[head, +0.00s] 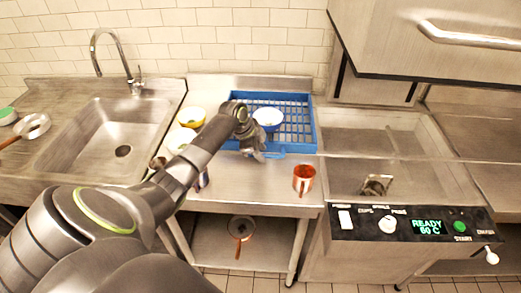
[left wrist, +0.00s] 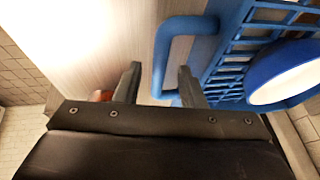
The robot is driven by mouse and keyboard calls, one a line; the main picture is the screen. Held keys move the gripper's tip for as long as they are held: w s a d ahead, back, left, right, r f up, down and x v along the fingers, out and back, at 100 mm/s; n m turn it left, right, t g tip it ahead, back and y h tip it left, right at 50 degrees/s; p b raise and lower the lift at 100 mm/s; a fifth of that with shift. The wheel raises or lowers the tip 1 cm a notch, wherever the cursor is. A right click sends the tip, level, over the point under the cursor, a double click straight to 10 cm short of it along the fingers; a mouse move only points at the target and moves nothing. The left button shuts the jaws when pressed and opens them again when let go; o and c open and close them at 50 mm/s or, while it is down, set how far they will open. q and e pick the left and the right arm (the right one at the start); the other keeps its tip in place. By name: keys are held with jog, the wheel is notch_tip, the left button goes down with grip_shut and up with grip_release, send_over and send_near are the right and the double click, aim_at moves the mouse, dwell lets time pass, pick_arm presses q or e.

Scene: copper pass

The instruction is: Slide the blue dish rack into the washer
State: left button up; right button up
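The blue dish rack (head: 295,140) lies on the steel counter, left of the washer (head: 425,165). A white bowl with a blue rim (head: 268,117) sits in the rack and also shows in the left wrist view (left wrist: 290,75). The washer's hood (head: 440,45) is raised above its bay. Its panel reads "READY 60 C". My left gripper (head: 258,153) is at the rack's near-left side. In the left wrist view its fingers (left wrist: 158,85) are apart, with part of the rack's blue handle (left wrist: 161,55) in the space between them. My right gripper is not in view.
A copper mug (head: 304,180) stands on the counter in front of the rack. A yellow bowl (head: 191,117) and another bowl (head: 180,139) are to its left. A small metallic object (head: 377,185) lies in the washer bay. The sink (head: 115,135) is at left.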

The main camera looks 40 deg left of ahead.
pick_arm(q)
jog(key=shift+f, duration=0.1)
jog(key=shift+c, duration=0.4)
grip_shut()
